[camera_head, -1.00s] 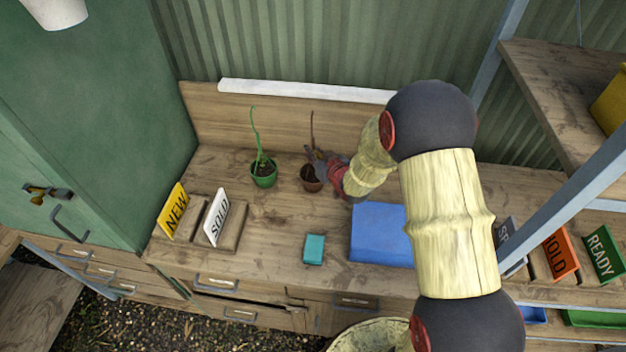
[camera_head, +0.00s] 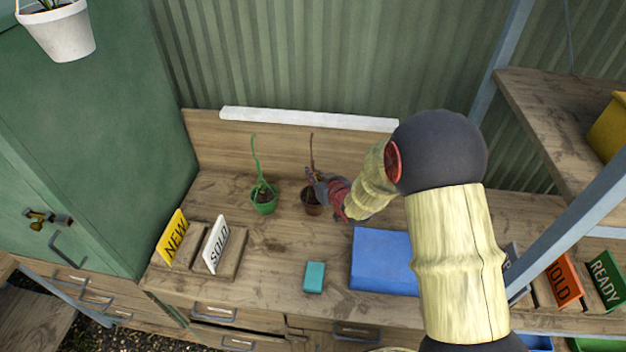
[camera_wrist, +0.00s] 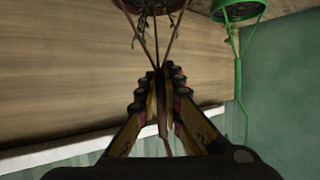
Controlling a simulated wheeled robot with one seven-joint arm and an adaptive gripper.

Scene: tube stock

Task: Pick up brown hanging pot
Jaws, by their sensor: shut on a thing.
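The brown hanging pot (camera_head: 311,203) is near the back of the wooden bench, just right of a green hanging pot (camera_head: 263,204). Its thin brown hanger rises upright above it. My gripper (camera_head: 316,181) is at the hanger, just above the pot's rim, and partly hides the pot. In the wrist view, which looks upside down, my gripper (camera_wrist: 160,80) is shut around the brown hanger where its strands meet. The brown pot (camera_wrist: 150,5) shows at the top edge there, with the green pot (camera_wrist: 238,10) to its right. I cannot tell whether the brown pot touches the bench.
A blue box (camera_head: 383,262) and a small teal block (camera_head: 314,277) lie at the bench front. NEW (camera_head: 173,238) and SOLD (camera_head: 216,244) signs stand left. A green cabinet (camera_head: 100,140) borders the left. A blue-grey post (camera_head: 565,225) and shelf (camera_head: 560,125) are right.

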